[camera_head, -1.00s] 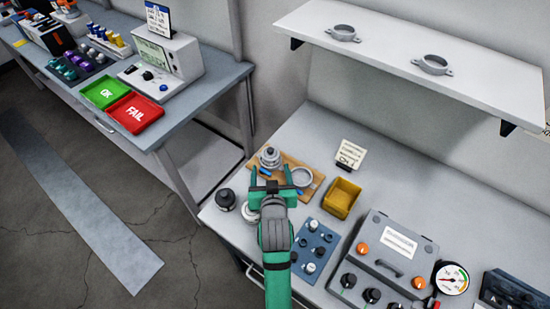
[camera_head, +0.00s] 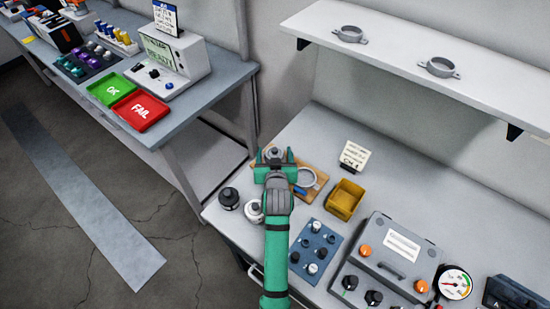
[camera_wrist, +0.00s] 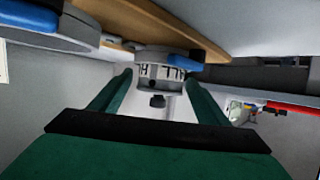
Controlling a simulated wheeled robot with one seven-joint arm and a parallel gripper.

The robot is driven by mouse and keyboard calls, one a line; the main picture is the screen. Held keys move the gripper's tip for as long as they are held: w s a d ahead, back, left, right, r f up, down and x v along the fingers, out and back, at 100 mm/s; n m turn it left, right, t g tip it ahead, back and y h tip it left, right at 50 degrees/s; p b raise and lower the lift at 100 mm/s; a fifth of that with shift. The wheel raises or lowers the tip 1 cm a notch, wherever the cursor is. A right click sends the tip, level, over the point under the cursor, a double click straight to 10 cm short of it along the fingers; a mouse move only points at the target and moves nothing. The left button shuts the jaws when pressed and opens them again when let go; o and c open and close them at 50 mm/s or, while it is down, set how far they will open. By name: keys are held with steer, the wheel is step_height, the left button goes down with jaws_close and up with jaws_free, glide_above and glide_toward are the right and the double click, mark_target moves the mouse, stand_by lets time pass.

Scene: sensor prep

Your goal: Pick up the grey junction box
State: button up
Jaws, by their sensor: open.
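The grey junction box (camera_head: 273,152) sits on the wooden board (camera_head: 320,172), towards its left end. My gripper (camera_head: 276,160) is over the front of it and hides part of it. In the wrist view, the junction box (camera_wrist: 166,72) shows dark markings and a small dark stub on its side. It lies beyond and between the two green fingers of my gripper (camera_wrist: 158,82), which are apart. I cannot tell from these views whether either finger touches it.
A grey ring (camera_head: 307,177) lies on the board beside my gripper. A black round part (camera_head: 229,198) and a white one (camera_head: 253,210) stand at the bench's left edge. A yellow bin (camera_head: 345,199) and a blue plate with knobs (camera_head: 315,247) are to the right. A shelf (camera_head: 400,62) overhangs behind.

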steer(key=c, duration=1.1)
steer(key=shift+r, duration=0.1)
